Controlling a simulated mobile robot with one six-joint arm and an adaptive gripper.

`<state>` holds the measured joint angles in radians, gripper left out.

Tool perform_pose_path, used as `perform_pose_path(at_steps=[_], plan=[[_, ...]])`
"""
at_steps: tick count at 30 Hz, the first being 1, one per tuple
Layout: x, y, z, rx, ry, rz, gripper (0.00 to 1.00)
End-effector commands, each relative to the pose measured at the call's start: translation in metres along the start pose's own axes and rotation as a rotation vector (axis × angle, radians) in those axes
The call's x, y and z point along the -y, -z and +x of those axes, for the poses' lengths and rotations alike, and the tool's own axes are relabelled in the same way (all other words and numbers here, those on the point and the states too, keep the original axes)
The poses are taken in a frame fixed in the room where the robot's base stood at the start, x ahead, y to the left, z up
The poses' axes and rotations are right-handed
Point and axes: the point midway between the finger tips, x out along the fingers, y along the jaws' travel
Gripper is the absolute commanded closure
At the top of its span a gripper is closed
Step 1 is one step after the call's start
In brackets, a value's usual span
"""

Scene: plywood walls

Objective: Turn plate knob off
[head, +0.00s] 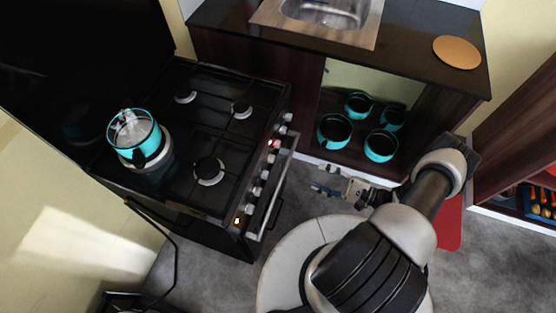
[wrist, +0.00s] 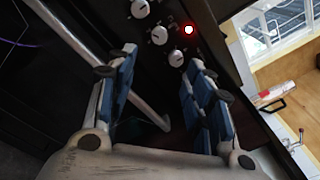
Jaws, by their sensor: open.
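The black stove (head: 225,90) has a row of white knobs (head: 264,175) along its right-hand front panel in the head view. Red lights show near the upper part of the row, and a small orange light (head: 237,221) glows at its lower end. In the wrist view, three white knobs (wrist: 159,35) and a bright red light (wrist: 188,30) appear above and between my fingers. My gripper (head: 322,178) is open and empty, right of the knob row and apart from it. The wrist view also shows its two blue-padded fingers (wrist: 163,85) spread apart.
A metal oven handle (head: 272,190) runs along the stove front, close to the knobs. A teal pot (head: 135,135) with a glass lid stands on a left burner. Several teal pots (head: 334,130) sit on a shelf under the sink (head: 320,12). Grey floor lies between.

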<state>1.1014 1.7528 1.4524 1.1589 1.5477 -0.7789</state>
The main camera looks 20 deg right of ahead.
Motion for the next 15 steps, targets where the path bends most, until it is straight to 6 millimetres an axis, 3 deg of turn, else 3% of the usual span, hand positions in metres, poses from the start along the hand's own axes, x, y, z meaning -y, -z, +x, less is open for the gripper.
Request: perform_pose_path(at_steps=[15], plan=[[-0.002,-0.002,0.108,0.006,-0.01,0.001,0.53]])
